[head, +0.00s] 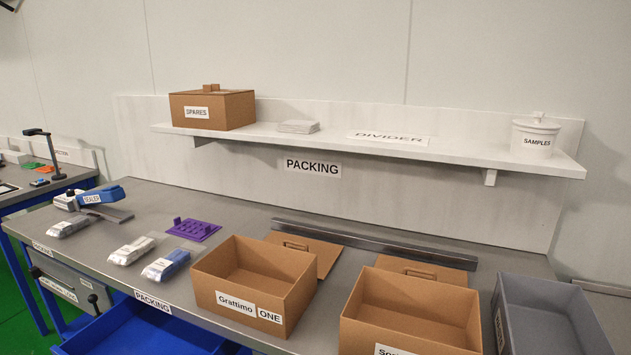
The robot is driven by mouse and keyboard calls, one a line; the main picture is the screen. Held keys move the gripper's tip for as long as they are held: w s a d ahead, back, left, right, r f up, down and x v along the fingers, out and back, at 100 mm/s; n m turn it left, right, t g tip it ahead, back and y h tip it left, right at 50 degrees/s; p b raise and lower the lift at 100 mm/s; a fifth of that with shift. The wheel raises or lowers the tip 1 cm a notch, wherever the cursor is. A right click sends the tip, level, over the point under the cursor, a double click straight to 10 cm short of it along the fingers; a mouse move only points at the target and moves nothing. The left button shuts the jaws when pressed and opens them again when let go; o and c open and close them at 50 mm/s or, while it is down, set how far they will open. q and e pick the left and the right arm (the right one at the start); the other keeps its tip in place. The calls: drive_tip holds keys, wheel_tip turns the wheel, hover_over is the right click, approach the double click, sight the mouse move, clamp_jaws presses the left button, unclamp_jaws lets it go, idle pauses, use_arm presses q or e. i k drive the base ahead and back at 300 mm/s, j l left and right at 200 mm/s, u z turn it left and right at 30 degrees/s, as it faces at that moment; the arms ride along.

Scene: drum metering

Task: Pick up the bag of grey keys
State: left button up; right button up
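Several small clear bags lie on the grey packing bench at the left. One bag with grey contents (68,227) lies beside the blue sealer (96,196). A second bag with pale, whitish-grey contents (131,250) lies nearer the middle. A third bag with blue contents (166,265) lies to its right, close to the bench's front edge. The contents are too small to make out as keys. Neither of my grippers is in view.
A purple rack (192,229) lies behind the bags. Open cardboard boxes, one marked Grattimo ONE (238,302) and another (408,325), stand to the right, with a grey bin (505,315). A shelf (470,154) runs above. A blue tray (110,333) sits below the front edge.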

sight(62, 230)
drive_tip(key=u, duration=1.4)
